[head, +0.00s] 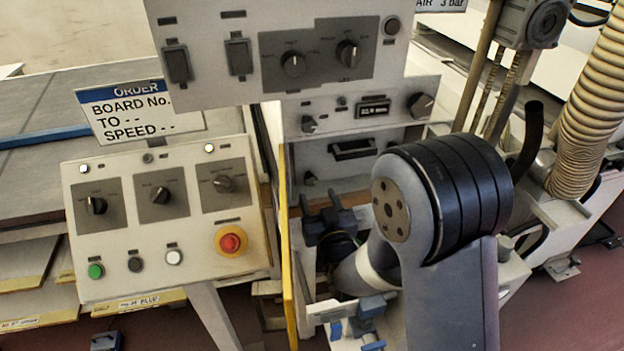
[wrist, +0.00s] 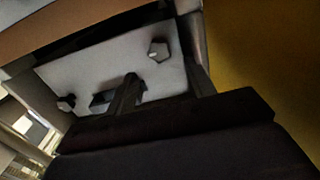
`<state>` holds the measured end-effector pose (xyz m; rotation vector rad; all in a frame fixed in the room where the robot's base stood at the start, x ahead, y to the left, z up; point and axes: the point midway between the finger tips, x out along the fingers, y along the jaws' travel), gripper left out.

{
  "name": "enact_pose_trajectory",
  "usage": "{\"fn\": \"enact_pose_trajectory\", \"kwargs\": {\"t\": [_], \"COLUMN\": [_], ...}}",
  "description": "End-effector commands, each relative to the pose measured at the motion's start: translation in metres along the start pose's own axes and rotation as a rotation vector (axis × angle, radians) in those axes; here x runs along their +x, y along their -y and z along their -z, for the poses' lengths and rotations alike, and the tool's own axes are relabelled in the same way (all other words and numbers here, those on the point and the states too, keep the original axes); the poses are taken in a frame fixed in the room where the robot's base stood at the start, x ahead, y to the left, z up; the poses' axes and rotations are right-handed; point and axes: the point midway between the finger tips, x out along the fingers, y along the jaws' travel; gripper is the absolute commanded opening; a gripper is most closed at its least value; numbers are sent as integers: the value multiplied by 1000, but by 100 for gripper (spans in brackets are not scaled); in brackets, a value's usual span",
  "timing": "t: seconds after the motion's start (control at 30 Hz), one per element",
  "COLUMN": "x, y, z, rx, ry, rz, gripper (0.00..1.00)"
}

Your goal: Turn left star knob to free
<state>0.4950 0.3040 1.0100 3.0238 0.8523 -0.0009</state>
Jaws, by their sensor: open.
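The left star knob (head: 309,178) is a small dark knob at the lower left of a pale drawer front (head: 331,162), beside the yellow post. In the wrist view, which is turned over, the knob (wrist: 158,50) is a dark, faceted knob with a light mark. A second knob (wrist: 66,102) is at the far left there. My gripper (head: 321,207) is open and empty, just below and in front of the left knob. In the wrist view its two dark fingers (wrist: 162,82) are spread, with the knob beyond the gap, apart from them. The knob's exact setting is too small to read.
A dark bar handle (head: 353,149) sits on the drawer front; one finger overlaps it in the wrist view. The yellow post (head: 287,250) stands close left of my gripper. A control panel (head: 130,230) with a red stop button (head: 231,242) is further left.

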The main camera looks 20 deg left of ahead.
Motion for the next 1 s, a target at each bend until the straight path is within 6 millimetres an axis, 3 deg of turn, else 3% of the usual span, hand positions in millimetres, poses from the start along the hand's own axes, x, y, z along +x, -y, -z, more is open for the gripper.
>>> {"fn": "enact_pose_trajectory", "kwargs": {"t": [0.2, 0.4, 0.77, 1.0], "x": [36, 53, 57, 57], "y": [0, 0, 0, 0], "z": [2, 1, 0, 0], "rx": [0, 0, 0, 0], "ry": [-1, 0, 0, 0], "rz": [1, 1, 1, 1], "gripper": [51, 51, 51, 33]}}
